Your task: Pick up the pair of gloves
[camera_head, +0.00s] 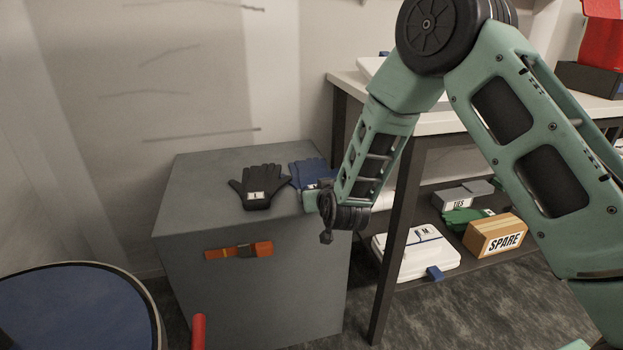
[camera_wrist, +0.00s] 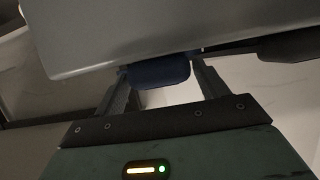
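A dark glove pair (camera_head: 264,184) with a white "L" label lies flat on top of the grey cabinet (camera_head: 200,180). A blue glove pair (camera_head: 307,171) lies to its right near the cabinet's right edge, partly hidden behind my wrist. My gripper's fingers are hidden in the head view behind my wrist. In the wrist view, my gripper (camera_wrist: 160,75) has its fingers spread apart, with a rounded blue piece (camera_wrist: 158,72), likely part of the blue gloves, between them at the edge of a grey surface. Contact with the fingers is not clear.
An orange-red handle or strap (camera_head: 238,250) is on the cabinet's front. A shelved bench (camera_head: 437,122) stands right, its lower shelf holding a white case (camera_head: 415,256) and a "SPARE" box (camera_head: 495,236). A round blue-topped object (camera_head: 75,310) stands at lower left.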

